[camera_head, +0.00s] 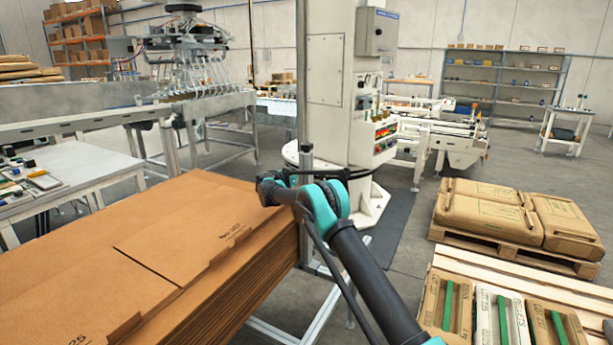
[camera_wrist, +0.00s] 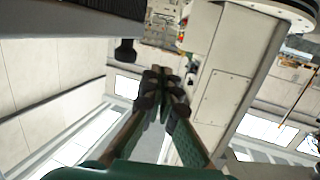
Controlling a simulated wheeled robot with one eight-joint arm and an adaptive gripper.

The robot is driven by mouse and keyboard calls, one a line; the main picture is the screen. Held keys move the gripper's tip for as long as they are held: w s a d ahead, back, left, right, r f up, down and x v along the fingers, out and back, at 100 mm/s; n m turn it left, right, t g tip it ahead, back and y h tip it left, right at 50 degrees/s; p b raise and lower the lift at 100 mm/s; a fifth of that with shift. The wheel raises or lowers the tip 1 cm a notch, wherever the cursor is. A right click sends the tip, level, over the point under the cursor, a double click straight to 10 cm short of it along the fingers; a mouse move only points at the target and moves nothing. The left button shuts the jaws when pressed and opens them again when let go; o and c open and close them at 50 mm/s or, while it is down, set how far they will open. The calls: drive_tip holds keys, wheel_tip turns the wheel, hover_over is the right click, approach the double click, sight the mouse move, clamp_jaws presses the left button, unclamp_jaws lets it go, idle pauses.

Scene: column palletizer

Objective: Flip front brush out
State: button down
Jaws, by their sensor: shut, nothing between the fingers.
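My gripper (camera_wrist: 160,75) is shut and empty in the wrist view, its dark fingertips together. In the head view, my arm reaches in from the lower right, and its dark end is beside the thin metal post (camera_head: 302,90) at the right corner of the flat carton stack (camera_head: 180,240). A dark bar (camera_head: 350,174) runs sideways by the post, partly behind my arm. I cannot tell whether this bar is the front brush. In the wrist view a small black knob-like part (camera_wrist: 125,52) is left of the fingertips, apart from them in the picture.
A white column (camera_head: 330,80) with a control box (camera_head: 377,32) stands behind my arm. Pallets with brown sacks (camera_head: 490,212) are at the right. A steel conveyor (camera_head: 80,125) and a table (camera_head: 70,170) are at the left.

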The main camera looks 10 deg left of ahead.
drive_tip(key=s+a+r, duration=0.1)
drive_tip(key=a, duration=0.9)
drive_tip(key=shift+s+a+r, duration=0.2)
drive_tip(key=shift+a+r, duration=0.05)
drive_tip(key=shift+r, duration=0.05)
drive_tip(key=shift+a, duration=0.1)
